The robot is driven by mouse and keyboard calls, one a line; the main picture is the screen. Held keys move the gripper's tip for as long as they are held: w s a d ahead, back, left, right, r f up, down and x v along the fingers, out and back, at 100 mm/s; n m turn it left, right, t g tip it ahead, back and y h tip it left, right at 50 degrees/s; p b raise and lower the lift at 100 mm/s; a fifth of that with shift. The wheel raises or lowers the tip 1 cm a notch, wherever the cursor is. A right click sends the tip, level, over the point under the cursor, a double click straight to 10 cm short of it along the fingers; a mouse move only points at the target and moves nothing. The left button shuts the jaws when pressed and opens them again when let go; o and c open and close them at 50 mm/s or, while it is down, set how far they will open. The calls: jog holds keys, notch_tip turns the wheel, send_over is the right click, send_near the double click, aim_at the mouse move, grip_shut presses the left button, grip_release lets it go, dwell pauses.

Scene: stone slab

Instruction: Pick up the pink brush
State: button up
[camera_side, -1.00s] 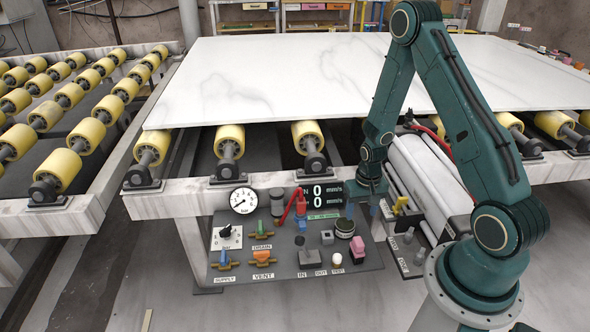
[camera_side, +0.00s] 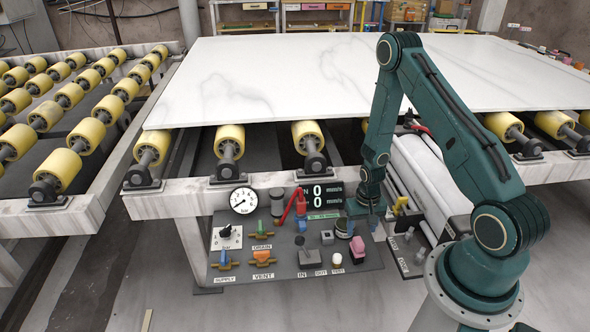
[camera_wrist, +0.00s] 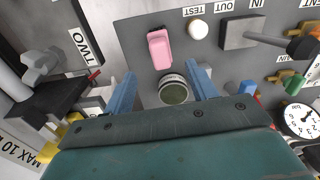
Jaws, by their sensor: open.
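The pink block-shaped thing, which I take to be the pink brush (camera_side: 358,248), stands at the right part of the grey control panel. In the wrist view the pink brush (camera_wrist: 159,48) lies ahead of and between the lines of my two blue fingers. My gripper (camera_side: 363,226) is over the panel just behind the brush. In the wrist view my gripper (camera_wrist: 163,84) is open, with nothing held between its fingers. A round dark green knob with a metal rim (camera_wrist: 174,93) shows between the fingers.
Close to the brush are a white button (camera_wrist: 197,28) and a grey block (camera_wrist: 242,32). A pressure gauge (camera_side: 243,200) and coloured valves stand to the left. The white slab (camera_side: 270,85) overhangs behind. A yellow-handled part (camera_side: 400,206) stands right of my gripper.

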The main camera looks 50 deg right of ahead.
aim_at(359, 241)
jog(key=shift+f, duration=2.1)
jog(key=shift+f, duration=2.6)
jog(key=shift+c, duration=0.5)
jog(key=c, duration=1)
